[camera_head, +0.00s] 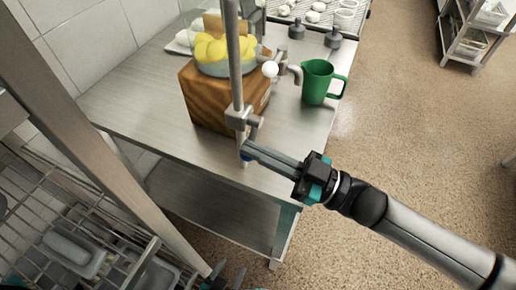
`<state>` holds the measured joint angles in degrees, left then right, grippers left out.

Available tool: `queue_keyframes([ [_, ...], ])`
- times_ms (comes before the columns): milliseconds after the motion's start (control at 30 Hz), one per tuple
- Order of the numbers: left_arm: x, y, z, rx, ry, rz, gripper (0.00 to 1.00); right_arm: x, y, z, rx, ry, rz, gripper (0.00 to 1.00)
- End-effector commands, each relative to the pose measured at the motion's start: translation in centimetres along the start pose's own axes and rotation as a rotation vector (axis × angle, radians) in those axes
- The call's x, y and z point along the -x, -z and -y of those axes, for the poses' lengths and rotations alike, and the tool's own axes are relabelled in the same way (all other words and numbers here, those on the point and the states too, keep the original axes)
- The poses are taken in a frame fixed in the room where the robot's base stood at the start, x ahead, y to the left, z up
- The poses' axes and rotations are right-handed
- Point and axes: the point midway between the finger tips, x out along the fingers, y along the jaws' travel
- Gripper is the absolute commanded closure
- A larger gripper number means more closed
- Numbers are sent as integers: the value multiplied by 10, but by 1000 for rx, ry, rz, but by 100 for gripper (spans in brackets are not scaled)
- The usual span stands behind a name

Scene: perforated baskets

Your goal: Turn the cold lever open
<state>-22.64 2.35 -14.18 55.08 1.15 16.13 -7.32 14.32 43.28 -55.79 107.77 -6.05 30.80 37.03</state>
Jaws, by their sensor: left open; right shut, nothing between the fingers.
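A metal tap post (236,75) rises in front of the table, with a fitting (243,118) partway down. A small blue-marked part (246,157), perhaps the cold lever, shows at the lower end of the post. My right gripper (248,150) comes in from the right, shut and empty, with its fingertips at this part. I cannot tell whether they touch it, and they partly hide it. My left gripper (224,278) is at the bottom edge, low and largely cut off. Its jaws are open, with nothing seen between them.
A steel table (140,95) carries a wooden block (196,97), a bowl of yellow fruit (226,50) and a green pitcher (318,82). Wire racks (60,215) with baskets fill the lower left. Floor at the right is open, with a shelf cart (470,40) far off.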

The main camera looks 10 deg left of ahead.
Motion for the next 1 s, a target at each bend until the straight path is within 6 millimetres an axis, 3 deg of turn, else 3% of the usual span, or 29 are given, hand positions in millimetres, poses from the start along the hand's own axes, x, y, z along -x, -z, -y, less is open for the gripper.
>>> queue_keyframes([
  [33,2,-32,5,9,-2,111,34,0,0,0,0,0,0,100],
  [200,26,-122,21,47,7,442,34,0,0,0,0,0,0,100],
  [300,44,-159,27,67,17,589,34,0,0,0,0,0,0,100],
  [400,59,-182,32,82,27,689,34,0,0,0,0,0,0,100],
  [600,72,-198,35,95,35,764,34,0,0,0,11,3,0,100],
  [1000,70,-200,34,94,35,763,34,1,-4,-2,80,18,0,100],
])
